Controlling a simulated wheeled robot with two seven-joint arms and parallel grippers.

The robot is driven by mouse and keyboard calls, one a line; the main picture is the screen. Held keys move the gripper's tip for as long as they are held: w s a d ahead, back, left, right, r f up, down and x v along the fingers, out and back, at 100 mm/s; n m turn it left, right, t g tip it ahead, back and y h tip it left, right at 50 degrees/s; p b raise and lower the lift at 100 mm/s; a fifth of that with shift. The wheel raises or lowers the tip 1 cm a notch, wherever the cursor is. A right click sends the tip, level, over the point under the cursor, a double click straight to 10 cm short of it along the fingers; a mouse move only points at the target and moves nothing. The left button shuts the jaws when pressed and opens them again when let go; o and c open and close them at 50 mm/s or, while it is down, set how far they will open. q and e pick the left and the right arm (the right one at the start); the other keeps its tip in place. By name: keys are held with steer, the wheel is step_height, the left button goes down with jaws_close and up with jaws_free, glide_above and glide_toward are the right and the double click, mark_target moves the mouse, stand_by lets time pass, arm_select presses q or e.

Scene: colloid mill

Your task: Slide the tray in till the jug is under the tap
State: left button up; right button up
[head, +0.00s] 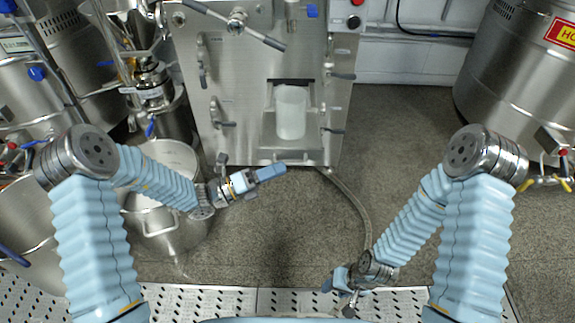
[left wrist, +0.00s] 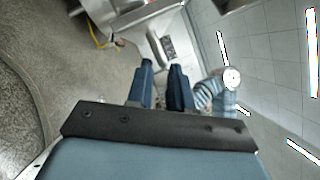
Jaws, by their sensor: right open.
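A whitish translucent jug (head: 291,112) stands upright on the metal tray (head: 316,156) at the lower front of the steel machine. The jug is in front of the machine's recess, below a dark slot (head: 290,82); I cannot make out the tap there. My left gripper (head: 283,170) is just in front of the tray's front edge, pointing right; I cannot tell if it touches. In the left wrist view its two fingers (left wrist: 163,80) show a narrow gap with nothing between them. My right gripper (head: 338,283) is open and empty, low near the perforated platform, away from the tray.
The steel machine (head: 240,75) has levers and knobs on its front. A steel pot (head: 165,225) stands under my left arm. A hose (head: 358,205) curves over the floor. A large steel vessel (head: 510,85) is at the right. The floor (head: 400,140) right of the machine is free.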

mark_target(288, 164)
arm_select(q)
steer(key=shift+x, duration=1.8)
steer(key=shift+f, duration=0.1)
jaws_close()
